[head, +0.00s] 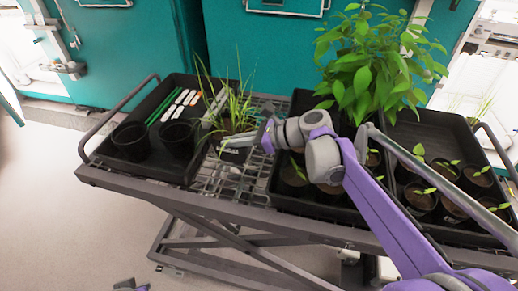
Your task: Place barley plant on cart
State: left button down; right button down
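The barley plant (232,110), with thin upright grassy leaves, is in a dark pot (233,154) over the open wire-mesh part of the cart (228,182), between two black trays. Whether the pot rests on the mesh or hangs just above it is unclear. My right gripper (236,141) is at the pot's near side, below the leaves, and appears to touch it; its fingers are too small and dark to tell if they are closed. Of my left arm only a small piece (130,286) shows at the bottom edge.
The left tray (150,167) holds empty black pots (131,141) and labelled sticks. The right tray (458,234) holds several seedling pots. A tall leafy plant (365,65) stands behind my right arm. Teal chamber doors (140,50) close off the back. Floor is clear at left.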

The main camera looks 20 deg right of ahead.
pick_arm(q)
jog(key=shift+s+f, duration=0.2)
jog(key=shift+f, duration=0.1)
pick_arm(e)
notch_tip(320, 180, down, 7)
jog(key=shift+f, duration=0.2)
jog(key=shift+s, duration=0.1)
pick_arm(q)
jog(key=shift+f, duration=0.1)
pick_arm(e)
jog(key=c, duration=1.1)
grip_release()
jog(key=shift+f, duration=0.1)
jog(key=shift+o, duration=0.2)
pick_arm(q)
jog(key=shift+s+f+b, duration=0.3)
jog(key=shift+f+b, duration=0.3)
jog(key=shift+b, duration=0.05)
pick_arm(e)
jog(key=v, duration=1.2)
jog(key=shift+s, duration=0.1)
